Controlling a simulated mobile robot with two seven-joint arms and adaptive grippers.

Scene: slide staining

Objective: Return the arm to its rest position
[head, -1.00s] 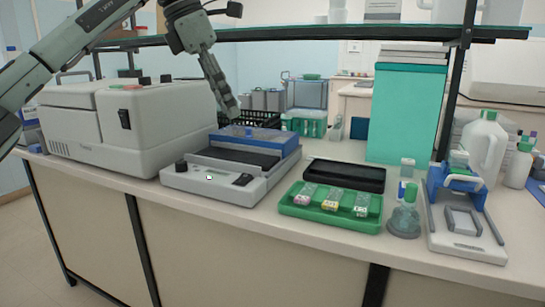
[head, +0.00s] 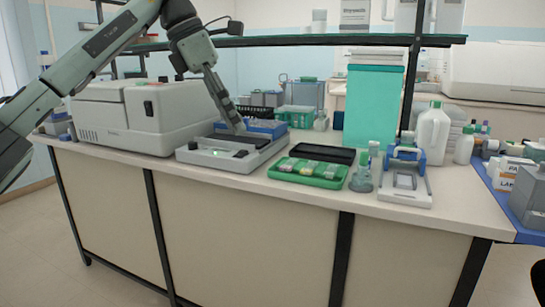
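My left arm comes in from the upper left. Its gripper (head: 238,124) points down at the blue-lidded grey staining device (head: 225,162). The fingertips overlap the blue lid (head: 266,128) in the picture; I cannot tell whether they touch it. The fingers show nearly edge-on, so their opening is unclear, and no held object shows. A small green light glows on the device's front panel. My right gripper is not in view.
A large grey machine (head: 140,117) stands left of the device. A green slide tray (head: 306,172), black tray (head: 322,153), flask (head: 362,174) and blue-and-white stand (head: 405,188) line the bench to the right. A glass shelf (head: 300,41) crosses behind the arm.

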